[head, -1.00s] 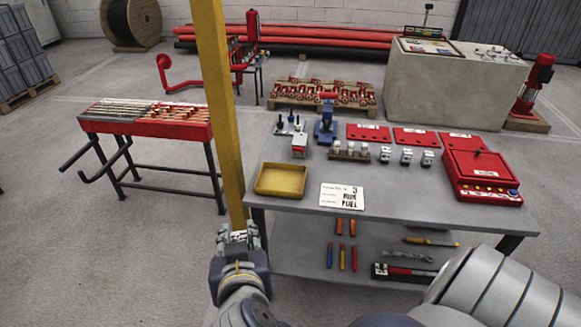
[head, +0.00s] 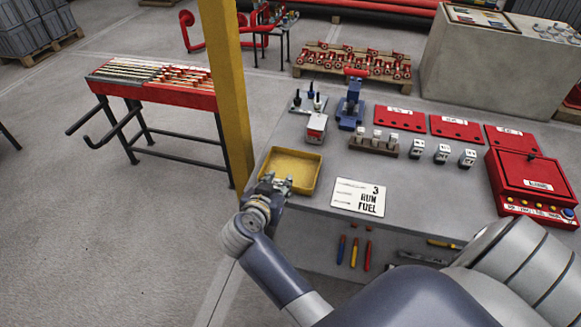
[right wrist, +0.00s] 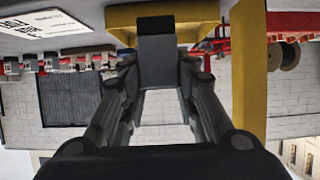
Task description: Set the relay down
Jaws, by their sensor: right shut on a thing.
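My right gripper (head: 270,186) is at the front left corner of the yellow tray (head: 305,164) on the grey table. In the right wrist view the gripper (right wrist: 158,80) is shut on a dark grey block, the relay (right wrist: 157,62), held between its fingers. The yellow tray (right wrist: 205,13) shows just beyond it. In the head view the held relay is mostly hidden by the gripper, and I cannot tell whether it touches the tray. Several similar small relays (head: 442,153) stand in a row on the table. My left gripper is not in view.
A yellow post (head: 229,90) stands close left of the gripper. A white card (head: 358,197) lies right of the tray. A red box (head: 530,182) and red plates (head: 456,127) are on the right. A wooden rack (head: 373,147) stands mid-table.

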